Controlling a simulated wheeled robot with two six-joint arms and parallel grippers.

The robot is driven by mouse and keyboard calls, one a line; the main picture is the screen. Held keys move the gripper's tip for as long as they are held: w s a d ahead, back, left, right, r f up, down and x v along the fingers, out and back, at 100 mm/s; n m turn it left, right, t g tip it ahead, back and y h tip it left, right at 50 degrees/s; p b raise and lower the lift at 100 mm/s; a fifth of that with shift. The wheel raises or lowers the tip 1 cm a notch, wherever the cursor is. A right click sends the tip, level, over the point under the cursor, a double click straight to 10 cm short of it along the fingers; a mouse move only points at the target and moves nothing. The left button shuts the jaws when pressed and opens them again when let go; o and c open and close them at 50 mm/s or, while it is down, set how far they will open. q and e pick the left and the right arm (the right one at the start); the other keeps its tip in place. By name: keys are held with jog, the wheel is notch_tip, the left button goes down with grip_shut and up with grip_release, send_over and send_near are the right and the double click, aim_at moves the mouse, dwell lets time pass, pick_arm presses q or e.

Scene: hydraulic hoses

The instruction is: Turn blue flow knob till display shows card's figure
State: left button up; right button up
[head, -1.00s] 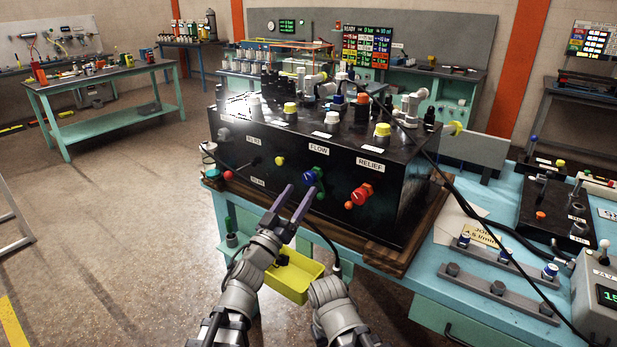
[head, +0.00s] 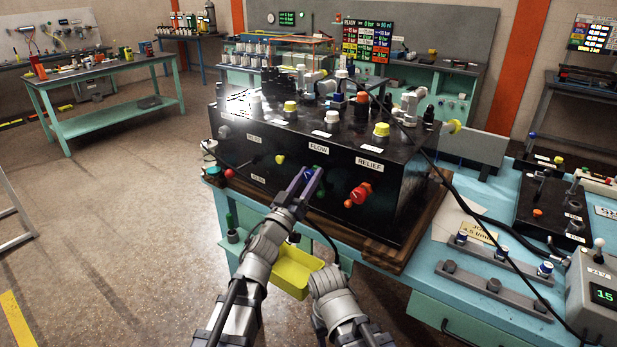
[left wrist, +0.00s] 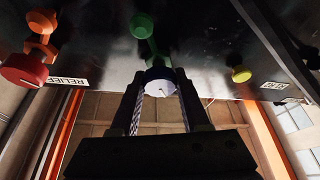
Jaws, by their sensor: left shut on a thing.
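The blue flow knob (head: 308,172) is on the front of the black hydraulic box, below the FLOW label (head: 318,147). My left gripper (head: 312,180) is shut on it; the fingers hide most of the knob in the head view. In the left wrist view the knob's round face (left wrist: 158,83) with a white mark sits between the two fingers. The card (head: 478,232) lies on the bench at the right; its figure is small, apparently ending in 5 l/min. The green-lit display (head: 603,296) at the right edge shows 15, partly cut off. My right forearm shows, but its gripper does not.
The red relief knob (head: 360,194) is close right of the flow knob, and a yellow knob (head: 280,159) is to the left. A yellow bin (head: 293,270) is below the box. A black cable crosses the box's right side.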

pick_arm(q)
grip_shut()
jog(key=shift+m, duration=0.5)
jog(key=m+g+h, duration=0.1)
jog(key=m, duration=0.2)
jog(key=shift+w+h, duration=0.1)
jog(key=shift+h, duration=0.2)
jog(key=m+g+h, duration=0.1)
jog(key=m, duration=0.3)
jog(key=shift+r+h, duration=0.1)
jog(key=shift+h, duration=0.3)
jog(key=m+g+h, duration=0.1)
jog(key=m, duration=0.2)
jog(key=m+g+p, duration=0.1)
jog(key=m+g, duration=0.1)
jog(key=m, duration=0.1)
jog(key=shift+h+p, duration=0.3)
jog(key=shift+h, duration=0.1)
jog(key=shift+m+g+p, duration=0.6)
jog(key=shift+m+g, duration=0.05)
jog(key=shift+m, duration=0.95)
jog(key=shift+m+g+p, duration=0.55)
jog(key=shift+m+g, duration=0.1)
jog(key=shift+m, duration=0.95)
jog(key=shift+d+g, duration=0.1)
jog(key=shift+g, duration=0.2)
